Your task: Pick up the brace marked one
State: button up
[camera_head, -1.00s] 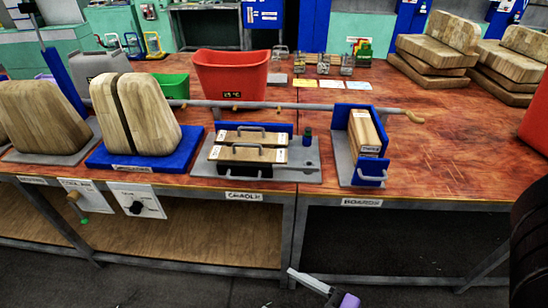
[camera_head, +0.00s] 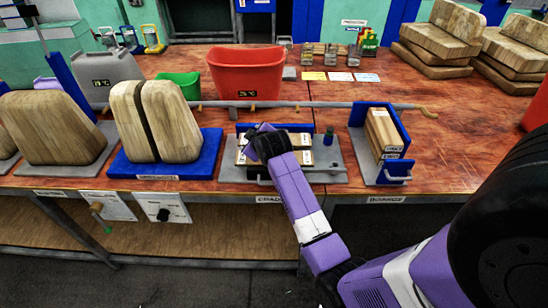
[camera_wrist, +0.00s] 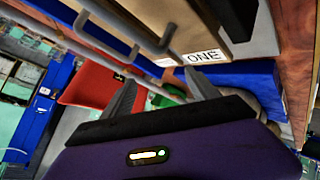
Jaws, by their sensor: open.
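Two wooden braces with grey handles lie in the grey and blue cradle (camera_head: 328,172) at the middle of the table. My arm hides much of them in the head view. In the wrist view, the brace marked ONE (camera_wrist: 203,20) shows its label near the top right, with a grey bar handle (camera_wrist: 132,50) to its left. My gripper (camera_head: 262,140) is over the cradle, angled down among the braces. Its two fingers (camera_wrist: 160,88) are apart with nothing seen between them. The brace and handle show beyond the fingertips; whether they touch I cannot tell.
A red bin (camera_head: 245,75) and green bin (camera_head: 180,85) stand behind the cradle, with a long grey bar (camera_head: 350,105) between. A blue board holder (camera_head: 362,150) stands close on the right, and wooden blocks on a blue base (camera_head: 205,160) on the left.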

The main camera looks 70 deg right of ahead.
jog(key=d, duration=0.1)
jog(key=d+r+g+y, duration=0.1)
jog(key=d, duration=0.1)
jog(key=d+r+g, duration=0.1)
jog(key=d, duration=0.1)
jog(key=shift+s+d+r+n+p, duration=0.1)
jog(key=shift+d+r+n+p, duration=0.1)
jog(key=shift+n+p, duration=0.15)
jog(key=s+a+n+g+y, duration=0.1)
jog(key=s+y, duration=0.1)
jog(key=s+a+n+g+y, duration=0.1)
jog(key=s+n+g+y, duration=0.1)
jog(key=s+a+n+g+y+p, duration=0.1)
jog(key=s+n+g+y, duration=0.1)
jog(key=s, duration=0.1)
jog(key=shift+a+y, duration=0.4)
jog(key=shift+s+a+f+g, duration=0.15)
jog(key=shift+f+g, duration=0.05)
jog(key=shift+g, duration=0.1)
jog(key=shift+f, duration=0.35)
notch_tip(320, 180, down, 7)
jog(key=shift+a+r+p, duration=0.15)
jog(key=shift+p, duration=0.55)
jog(key=shift+c, duration=0.2)
grip_shut()
